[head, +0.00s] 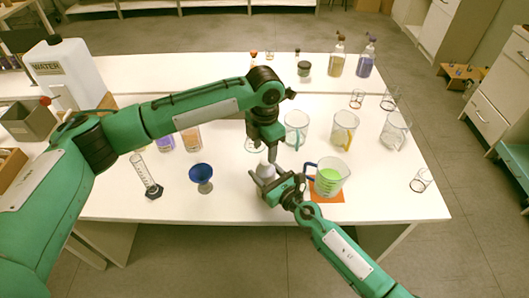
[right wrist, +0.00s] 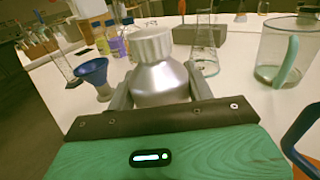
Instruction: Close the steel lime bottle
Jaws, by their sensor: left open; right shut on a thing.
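The steel bottle (right wrist: 160,84) stands upright in the right wrist view, silver with sloping shoulders. A pale ridged cap (right wrist: 153,43) sits on its neck; I cannot tell how tightly. In the head view the bottle (head: 265,171) is near the table's front middle, partly hidden by my grippers. My right gripper (head: 274,183) is shut on the bottle's body, with one finger on each side. My left gripper (head: 268,150) is open and points down just above and behind the bottle, seemingly apart from the cap.
A beaker of green liquid (head: 328,178) stands on an orange mat (head: 322,197) just right of the bottle. A blue funnel (head: 201,174) and a graduated cylinder (head: 146,176) stand to the left. Clear beakers (head: 297,129) stand behind.

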